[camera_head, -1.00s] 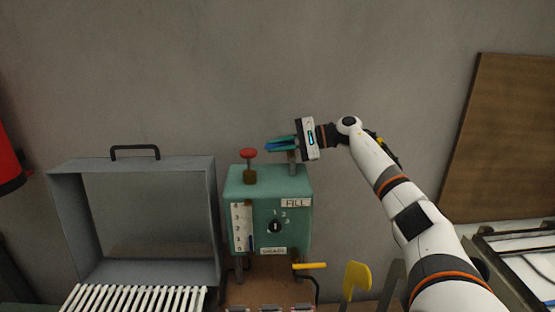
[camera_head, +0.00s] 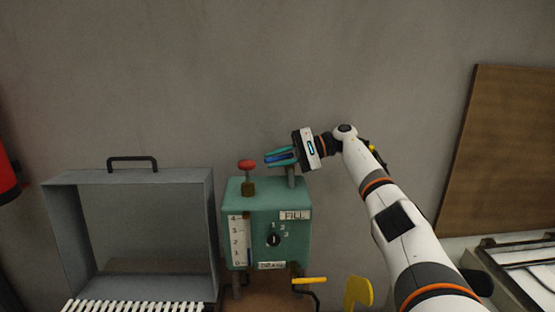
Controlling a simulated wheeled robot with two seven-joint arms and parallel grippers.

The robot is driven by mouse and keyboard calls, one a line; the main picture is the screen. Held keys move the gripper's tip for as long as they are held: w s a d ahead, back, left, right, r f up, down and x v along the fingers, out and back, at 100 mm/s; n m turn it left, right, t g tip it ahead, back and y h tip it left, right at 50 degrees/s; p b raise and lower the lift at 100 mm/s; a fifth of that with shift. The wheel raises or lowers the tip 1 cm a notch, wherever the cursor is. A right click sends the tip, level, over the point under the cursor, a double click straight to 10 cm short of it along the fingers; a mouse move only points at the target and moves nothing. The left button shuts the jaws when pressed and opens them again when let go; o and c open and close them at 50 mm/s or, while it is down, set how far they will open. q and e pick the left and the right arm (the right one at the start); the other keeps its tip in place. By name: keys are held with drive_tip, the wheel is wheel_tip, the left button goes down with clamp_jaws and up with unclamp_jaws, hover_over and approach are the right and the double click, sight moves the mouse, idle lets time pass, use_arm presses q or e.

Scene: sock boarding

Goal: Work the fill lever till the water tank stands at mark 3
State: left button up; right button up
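The water tank is a green box (camera_head: 266,208) with a FILL label (camera_head: 295,215). Its white gauge (camera_head: 236,238) is marked 0 to 4. A narrow dark blue column stands low on it, roughly around mark 1 to 2; the exact level is too small to read. A grey post (camera_head: 291,176) rises from the tank top above the FILL label; it appears to be the fill lever's mount. My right gripper (camera_head: 279,157) is at the post's top, its teal fingers pointing left. Whether they hold the lever cannot be told. My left gripper is out of view.
A red knob (camera_head: 246,164) stands on the tank's top left. A dial (camera_head: 274,240) is on its front, and a yellow handle (camera_head: 310,281) is below right. A grey open-fronted box (camera_head: 131,178) stands left. A brown board (camera_head: 497,150) leans at right.

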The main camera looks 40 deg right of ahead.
sight(284, 156)
drive_tip(key=shift+d, duration=0.1)
drive_tip(key=shift+s+d+r, duration=0.1)
drive_tip(key=shift+s+d, duration=0.15)
drive_tip(key=shift+d, duration=0.05)
drive_tip(key=b+v, duration=0.1)
drive_tip(key=v, duration=0.4)
drive_tip(key=shift+d+r, duration=0.1)
drive_tip(key=shift+s+d, duration=0.4)
drive_tip(key=shift+d, duration=0.15)
idle(1.4)
